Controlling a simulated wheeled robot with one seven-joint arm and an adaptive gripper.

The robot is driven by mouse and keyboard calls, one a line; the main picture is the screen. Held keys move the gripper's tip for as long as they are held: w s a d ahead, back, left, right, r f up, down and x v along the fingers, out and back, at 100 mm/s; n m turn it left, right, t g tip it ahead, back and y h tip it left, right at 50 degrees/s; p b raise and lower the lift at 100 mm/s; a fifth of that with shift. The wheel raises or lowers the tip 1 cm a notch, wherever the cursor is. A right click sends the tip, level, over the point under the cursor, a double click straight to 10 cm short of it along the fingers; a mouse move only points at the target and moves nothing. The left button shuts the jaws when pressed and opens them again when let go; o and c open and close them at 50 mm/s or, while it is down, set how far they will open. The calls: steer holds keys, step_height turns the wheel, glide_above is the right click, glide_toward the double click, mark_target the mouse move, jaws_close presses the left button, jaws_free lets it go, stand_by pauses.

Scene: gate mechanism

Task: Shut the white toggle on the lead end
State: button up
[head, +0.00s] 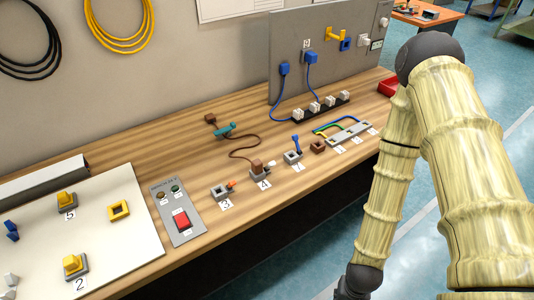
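A brown cord (240,154) runs over the wooden bench from near a teal clamp-like piece to a brown block (257,167), the lead end. The block sits on a grey base by the label 4. A small white toggle (271,163) sticks out at the block's right side. The picture is too small to tell how the toggle is set or whether it touches the base. My bamboo-patterned arm hangs at the right, well apart from the block. My gripper is below the picture's lower edge and does not show.
Left of the lead end is a grey socket (220,190) with an orange lever. To its right are a grey base with a blue lever (295,145) and a brown socket (317,147). A panel with a red switch (181,219) lies farther left. Bare wood (190,155) lies behind.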

steer(key=w+a+r+m+y+p, duration=0.15)
steer(key=w+a+r, duration=0.25)
steer(key=w+r, duration=0.45)
steer(key=w+a+r+m+y+p, duration=0.1)
steer(key=w+a+r+m+p, duration=0.2)
steer(key=w+r, duration=0.5)
steer(key=m+t+y+p, duration=0.2)
steer(key=m+y+p, duration=0.1)
steer(key=y+p, duration=0.15)
glide_toward(275, 163)
steer(key=shift+n+y, duration=0.25)
steer(key=shift+y, duration=0.05)
steer(key=shift+p+x, duration=0.75)
steer(key=shift+x, duration=3.65)
steer(key=shift+d+f, duration=0.1)
steer(key=shift+d, duration=0.05)
jaws_close()
